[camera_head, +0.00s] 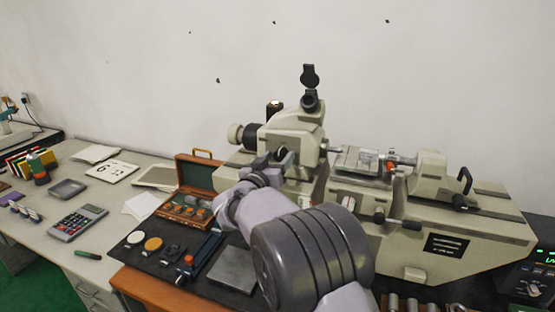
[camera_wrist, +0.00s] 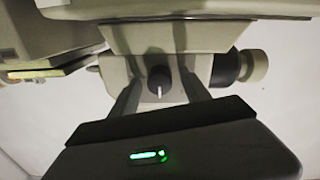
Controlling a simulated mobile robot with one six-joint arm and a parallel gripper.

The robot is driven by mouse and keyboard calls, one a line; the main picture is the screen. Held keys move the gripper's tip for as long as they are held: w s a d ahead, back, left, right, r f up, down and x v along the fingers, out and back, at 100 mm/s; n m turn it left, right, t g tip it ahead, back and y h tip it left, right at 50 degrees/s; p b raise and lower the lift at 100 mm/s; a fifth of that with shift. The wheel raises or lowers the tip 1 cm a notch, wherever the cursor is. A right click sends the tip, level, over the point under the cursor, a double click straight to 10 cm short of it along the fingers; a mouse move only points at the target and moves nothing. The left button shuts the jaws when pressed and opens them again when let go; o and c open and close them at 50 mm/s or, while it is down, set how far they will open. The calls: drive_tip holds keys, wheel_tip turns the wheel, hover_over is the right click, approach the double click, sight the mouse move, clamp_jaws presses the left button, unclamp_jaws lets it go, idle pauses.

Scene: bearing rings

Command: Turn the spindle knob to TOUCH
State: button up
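The measuring machine (camera_head: 297,135) is a large beige-grey body on the bench. On its face is a small round black knob (camera_wrist: 159,80) with a white pointer line, which I take for the spindle knob. It also shows in the head view (camera_head: 283,153), partly covered by my gripper. My gripper (camera_wrist: 160,88) is open, with one finger on each side of the knob and a gap visible on both sides. In the head view my gripper (camera_head: 275,160) is close to the machine's face. I cannot read any TOUCH marking.
A larger black and beige knob (camera_head: 242,135) sticks out of the machine's left side. An open wooden case (camera_head: 188,210) stands left of my arm. Small parts lie on a dark mat (camera_head: 160,262). A display box (camera_head: 527,283) stands at the far right.

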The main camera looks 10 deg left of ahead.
clamp_jaws()
drive_tip(key=shift+m+b, duration=0.3)
drive_tip(key=shift+m, duration=0.1)
drive_tip(key=m+b, duration=0.2)
drive_tip(key=m, duration=0.1)
drive_tip(key=shift+f, duration=0.15)
drive_tip(key=m+b, duration=0.3)
drive_tip(key=m, duration=0.2)
drive_tip(key=m+b, duration=0.2)
drive_tip(key=m, duration=0.2)
drive_tip(key=shift+m+b, duration=0.4)
drive_tip(key=shift+m+y+b, duration=0.3)
drive_tip(key=shift+m+b, duration=0.8)
drive_tip(key=shift+m, duration=0.8)
drive_tip(key=shift+r, duration=0.2)
